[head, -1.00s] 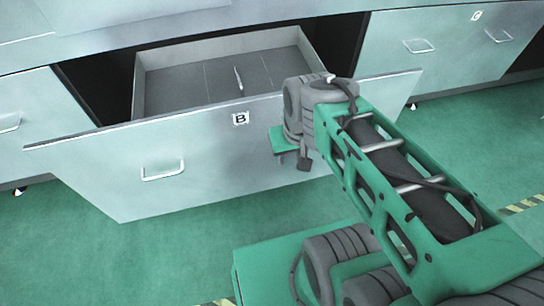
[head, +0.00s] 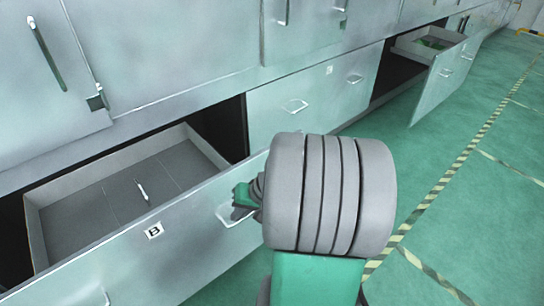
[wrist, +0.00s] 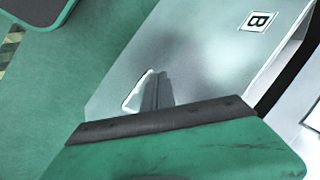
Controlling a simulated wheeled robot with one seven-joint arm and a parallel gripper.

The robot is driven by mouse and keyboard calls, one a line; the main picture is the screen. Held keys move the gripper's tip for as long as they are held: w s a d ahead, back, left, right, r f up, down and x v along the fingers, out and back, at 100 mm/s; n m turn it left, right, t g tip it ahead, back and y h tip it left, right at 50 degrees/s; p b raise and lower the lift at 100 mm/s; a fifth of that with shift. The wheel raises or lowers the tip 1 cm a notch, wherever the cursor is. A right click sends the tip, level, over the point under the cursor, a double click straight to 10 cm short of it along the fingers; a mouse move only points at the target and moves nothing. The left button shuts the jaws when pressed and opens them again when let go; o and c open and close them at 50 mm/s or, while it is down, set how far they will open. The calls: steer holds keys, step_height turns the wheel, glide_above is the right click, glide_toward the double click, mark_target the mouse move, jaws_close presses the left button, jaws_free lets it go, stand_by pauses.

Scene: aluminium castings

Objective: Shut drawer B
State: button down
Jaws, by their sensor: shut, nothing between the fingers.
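Drawer B (head: 185,244) is pulled out, its front panel standing clear of the cabinet, with a white label B (head: 154,230). Its right handle (head: 228,217) is pale and partly hidden by my gripper (head: 241,211). In the wrist view the shut, empty fingers (wrist: 157,80) overlap the handle (wrist: 132,98) on the drawer front (wrist: 195,65); I cannot tell whether they touch it. A small light-coloured piece (head: 142,190) lies inside on the grey drawer floor. My arm hides the front's right end.
A closed drawer front (head: 300,112) is to the right of drawer B. Beyond it another drawer (head: 443,75) stands open with something green inside. Green floor (head: 450,180) with striped tape lies clear on the right.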

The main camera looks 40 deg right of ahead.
steer(key=s+d+r+m+t+h+p, duration=0.1)
steer(key=s+d+r+m+t, duration=0.2)
steer(key=d, duration=0.4)
steer(key=s+d+r+m+t+h+p, duration=0.1)
steer(key=s+d+m+t, duration=0.15)
steer(key=d+m, duration=0.3)
steer(key=s+d+r+m+t+h+p, duration=0.1)
steer(key=d+r+m+t+h+p, duration=0.2)
steer(key=d, duration=0.5)
steer(key=w+f+t+y+b, duration=0.1)
steer(key=w+f+b, duration=0.2)
steer(key=w, duration=1)
steer(key=shift+w+a+f, duration=0.15)
steer(key=shift+a+f, duration=0.05)
steer(key=shift+a, duration=0.05)
steer(key=shift+w, duration=0.15)
